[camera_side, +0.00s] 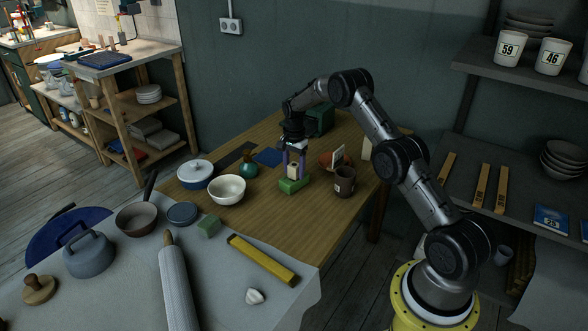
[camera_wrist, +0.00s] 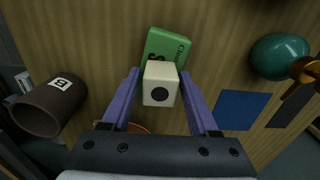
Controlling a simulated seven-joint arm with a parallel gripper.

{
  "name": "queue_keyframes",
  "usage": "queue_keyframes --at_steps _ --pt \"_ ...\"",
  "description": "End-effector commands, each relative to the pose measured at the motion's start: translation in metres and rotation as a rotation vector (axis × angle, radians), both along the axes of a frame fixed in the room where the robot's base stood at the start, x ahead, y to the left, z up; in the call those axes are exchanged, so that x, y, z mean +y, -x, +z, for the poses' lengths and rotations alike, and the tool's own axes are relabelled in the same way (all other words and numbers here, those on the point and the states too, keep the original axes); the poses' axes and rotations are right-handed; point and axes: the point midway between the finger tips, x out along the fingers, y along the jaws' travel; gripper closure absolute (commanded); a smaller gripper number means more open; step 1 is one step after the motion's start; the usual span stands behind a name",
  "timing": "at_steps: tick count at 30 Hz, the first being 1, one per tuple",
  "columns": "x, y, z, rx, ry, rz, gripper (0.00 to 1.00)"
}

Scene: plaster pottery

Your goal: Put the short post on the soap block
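The short post (camera_side: 293,171) is a small cream block, upright, with a dark round spot on its top in the wrist view (camera_wrist: 160,84). It stands directly over the green soap block (camera_side: 294,186), which shows lettering in the wrist view (camera_wrist: 166,46). My gripper (camera_side: 294,165) points down, its purple fingers on either side of the post. In the wrist view the fingertips (camera_wrist: 160,74) lie close along its sides, and the gripper appears shut on it. Whether the post's underside touches the soap block is hidden.
A brown mug (camera_side: 344,181) stands right of the soap block.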

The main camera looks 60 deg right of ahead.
Motion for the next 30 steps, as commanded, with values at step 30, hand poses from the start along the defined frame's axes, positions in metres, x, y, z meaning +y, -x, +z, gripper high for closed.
queue_keyframes --at_steps 30 --pt "0.0 0.0 0.106 -0.002 0.001 0.0 0.25"
